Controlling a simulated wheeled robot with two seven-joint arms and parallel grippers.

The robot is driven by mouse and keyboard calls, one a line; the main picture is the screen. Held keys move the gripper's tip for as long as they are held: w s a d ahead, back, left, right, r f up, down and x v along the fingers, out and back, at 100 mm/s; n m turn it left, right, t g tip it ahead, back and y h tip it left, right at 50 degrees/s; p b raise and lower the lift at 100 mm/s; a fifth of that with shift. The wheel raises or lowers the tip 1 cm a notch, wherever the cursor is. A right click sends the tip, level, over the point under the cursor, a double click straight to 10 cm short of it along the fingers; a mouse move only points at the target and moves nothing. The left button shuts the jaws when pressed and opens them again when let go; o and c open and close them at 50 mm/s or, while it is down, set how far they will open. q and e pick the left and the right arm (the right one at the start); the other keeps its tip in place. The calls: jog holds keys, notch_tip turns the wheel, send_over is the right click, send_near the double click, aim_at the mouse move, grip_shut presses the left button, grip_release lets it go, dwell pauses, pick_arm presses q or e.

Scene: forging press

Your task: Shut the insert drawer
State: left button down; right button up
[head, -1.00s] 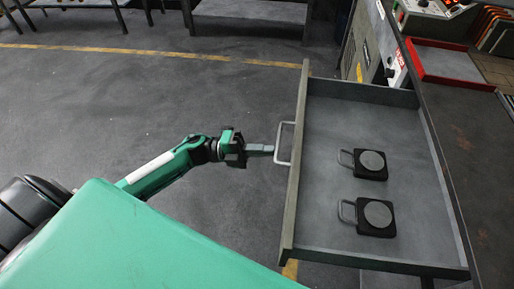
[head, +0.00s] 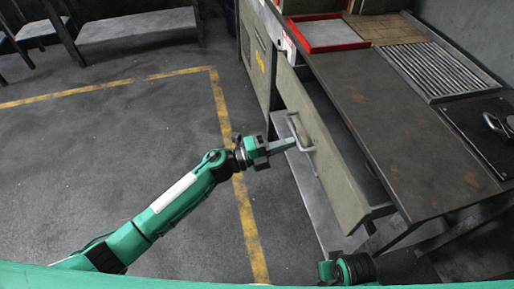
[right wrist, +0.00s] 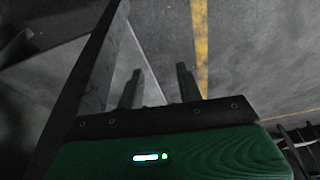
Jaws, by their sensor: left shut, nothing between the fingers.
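The insert drawer (head: 322,152) sits under the workbench, its grey-beige front standing a little out from the bench, with a narrow dark gap behind it. Its inside is mostly hidden under the bench top. The pale bar handle (head: 301,134) is on the front's outer face. My left gripper (head: 288,143) is shut and empty, its fingertips at the handle; I cannot tell whether they touch it. My right gripper (right wrist: 160,78) shows in the right wrist view with its two fingers apart and nothing between them.
The dark workbench top (head: 400,130) carries a red-rimmed tray (head: 325,47), a ribbed grate (head: 428,68) and a black plate with a handle (head: 490,135). A yellow floor line (head: 243,215) runs beneath my left arm.

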aim_at(311, 138)
pick_arm(q)
jog(key=x, duration=0.4)
jog(key=f+x, duration=0.1)
jog(key=x, duration=0.1)
jog(key=shift+d+f, duration=0.1)
jog(key=shift+d, duration=0.05)
jog(key=shift+w+d+b, duration=0.15)
jog(key=shift+d+b, duration=0.15)
jog(key=shift+d, duration=0.25)
pick_arm(e)
jog(key=shift+v, duration=0.95)
pick_arm(q)
jog(key=shift+r, duration=0.25)
pick_arm(e)
jog(key=shift+a, duration=0.15)
